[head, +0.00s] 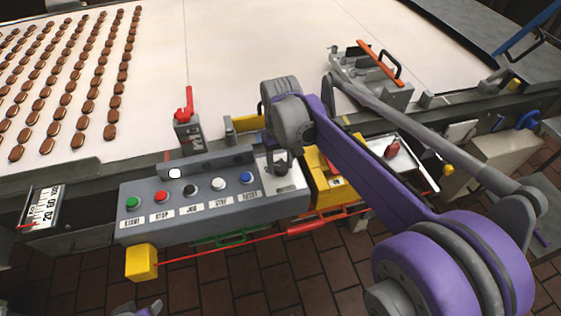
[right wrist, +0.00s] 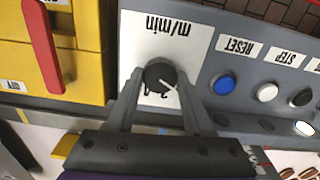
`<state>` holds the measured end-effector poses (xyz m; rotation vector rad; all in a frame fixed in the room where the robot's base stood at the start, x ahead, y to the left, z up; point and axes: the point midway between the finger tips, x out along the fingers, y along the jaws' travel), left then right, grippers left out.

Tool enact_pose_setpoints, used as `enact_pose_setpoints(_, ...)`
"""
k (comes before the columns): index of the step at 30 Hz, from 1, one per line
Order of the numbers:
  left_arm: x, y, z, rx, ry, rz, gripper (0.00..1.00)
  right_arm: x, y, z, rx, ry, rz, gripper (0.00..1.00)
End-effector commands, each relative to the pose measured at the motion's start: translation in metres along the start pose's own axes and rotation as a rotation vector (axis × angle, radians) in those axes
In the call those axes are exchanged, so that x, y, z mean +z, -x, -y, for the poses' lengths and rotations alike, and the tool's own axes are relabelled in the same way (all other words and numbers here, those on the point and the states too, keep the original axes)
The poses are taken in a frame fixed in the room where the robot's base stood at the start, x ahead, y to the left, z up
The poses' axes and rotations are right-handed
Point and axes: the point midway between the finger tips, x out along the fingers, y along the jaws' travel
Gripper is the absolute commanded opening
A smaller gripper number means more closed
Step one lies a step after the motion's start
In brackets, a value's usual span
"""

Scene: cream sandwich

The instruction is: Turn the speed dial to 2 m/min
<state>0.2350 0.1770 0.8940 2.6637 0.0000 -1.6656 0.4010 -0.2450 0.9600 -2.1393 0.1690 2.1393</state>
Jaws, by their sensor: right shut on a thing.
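The speed dial (right wrist: 160,75) is a dark round knob on a white plate marked m/min, which appears upside down in the right wrist view. Its white pointer line points to the lower right there; the scale figures beside it are partly hidden. My right gripper (right wrist: 158,88) has one finger on each side of the dial and is shut on it. In the head view my right gripper (head: 279,163) is over the right end of the grey control panel (head: 135,232) and hides the dial. A small grey and purple piece, apparently of my left arm, shows at the bottom edge.
Green, red, black, white and blue buttons (head: 246,177) line the panel left of the dial. A yellow box (head: 322,178) with a red handle (right wrist: 42,45) stands close beside it. A red pull cord (head: 215,251) runs in front. Behind, the white belt (head: 230,60) carries rows of brown biscuits.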

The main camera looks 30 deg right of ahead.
Motion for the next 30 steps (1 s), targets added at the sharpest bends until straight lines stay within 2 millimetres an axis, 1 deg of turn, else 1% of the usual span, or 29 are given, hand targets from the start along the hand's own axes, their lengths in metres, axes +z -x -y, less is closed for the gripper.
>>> enact_pose_setpoints(10, 0.0, 0.0, 0.0, 0.0, 0.0, 0.0, 0.5, 0.0, 0.0, 0.0, 0.0, 0.004, 0.0, 0.0)
enact_pose_setpoints(11, 0.0, 0.0, 0.0, 0.0, 0.0, 0.0, 0.5, 0.0, 0.0, 0.0, 0.0, 0.004, 0.0, 0.55)
enact_pose_setpoints(15, 0.0, 0.0, 0.0, 0.0, 0.0, 0.0, 0.5, 0.0, 0.0, 0.0, 0.0, 0.004, 0.0, 0.8)
enact_pose_setpoints(16, 0.0, 0.0, 0.0, 0.0, 0.0, 0.0, 0.5, 0.0, 0.0, 0.0, 0.0, 0.003, 0.0, 0.81)
enact_pose_setpoints(25, 0.0, 0.0, 0.0, 0.0, 0.0, 0.0, 0.5, 0.0, 0.002, 0.0, 0.0, 0.003, 0.0, 0.81)
enact_pose_setpoints(28, -0.001, 0.001, 0.0, 0.0, 0.0, -0.001, 0.5, 0.0, 0.011, 0.0, 0.0, 0.002, 0.0, 0.81)
enact_pose_setpoints(30, -0.002, 0.002, 0.0, 0.0, 0.0, -0.001, 0.5, 0.0, 0.022, 0.0, 0.0, 0.002, 0.0, 0.81)
